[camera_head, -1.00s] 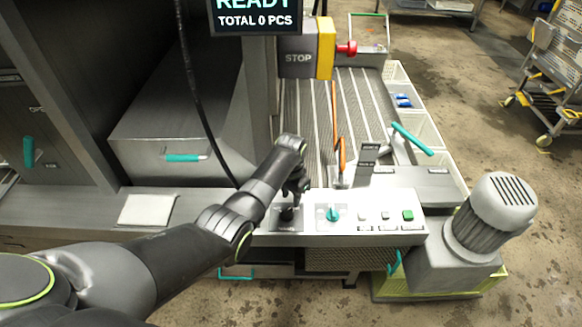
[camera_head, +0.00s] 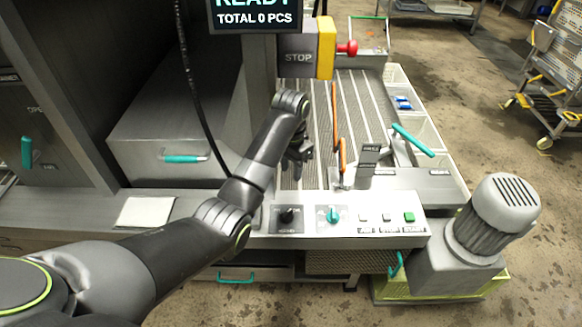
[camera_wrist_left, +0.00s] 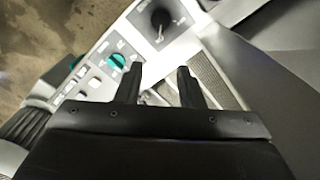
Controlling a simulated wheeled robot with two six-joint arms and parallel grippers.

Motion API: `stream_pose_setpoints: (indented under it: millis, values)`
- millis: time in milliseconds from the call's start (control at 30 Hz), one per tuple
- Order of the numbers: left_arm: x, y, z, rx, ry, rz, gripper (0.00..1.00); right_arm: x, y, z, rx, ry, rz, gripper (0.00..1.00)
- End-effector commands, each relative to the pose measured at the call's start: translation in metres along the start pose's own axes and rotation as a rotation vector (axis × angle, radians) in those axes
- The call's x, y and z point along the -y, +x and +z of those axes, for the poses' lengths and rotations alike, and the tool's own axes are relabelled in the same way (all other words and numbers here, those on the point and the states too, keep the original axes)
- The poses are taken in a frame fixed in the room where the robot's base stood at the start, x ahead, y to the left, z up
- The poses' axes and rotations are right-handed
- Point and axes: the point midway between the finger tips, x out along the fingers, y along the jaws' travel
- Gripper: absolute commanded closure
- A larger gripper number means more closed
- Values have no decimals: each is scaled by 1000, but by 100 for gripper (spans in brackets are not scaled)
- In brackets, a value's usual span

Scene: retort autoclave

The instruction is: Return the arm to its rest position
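My left arm comes in from the left in the head view. Its gripper (camera_head: 299,152) hangs above the ribbed conveyor bed, behind the control panel (camera_head: 350,228). In the left wrist view the two dark fingers (camera_wrist_left: 160,85) stand apart with nothing between them. The black knob (camera_head: 287,215) is clear of the gripper; it also shows in the left wrist view (camera_wrist_left: 160,17). The teal knob (camera_head: 333,215) sits to its right on the panel. My right gripper is in neither view.
A grey motor (camera_head: 490,215) stands right of the panel. A yellow stop box (camera_head: 326,48) with a red button (camera_head: 347,48) is above the conveyor. A black cable (camera_head: 190,90) hangs close left of the arm. A white pad (camera_head: 145,211) lies on the ledge.

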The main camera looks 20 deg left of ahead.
Motion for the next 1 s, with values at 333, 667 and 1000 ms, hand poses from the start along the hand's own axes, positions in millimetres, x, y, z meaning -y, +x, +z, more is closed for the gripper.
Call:
stream_pose_setpoints:
  millis: [333, 667, 1000]
  values:
    - [0, 3, 2, -1, -4, 0, 65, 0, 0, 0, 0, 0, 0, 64]
    - [2, 71, 77, -62, -136, -23, 65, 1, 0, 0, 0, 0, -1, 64]
    - [-15, 120, 203, -150, -321, -85, 65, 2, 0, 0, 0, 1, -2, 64]
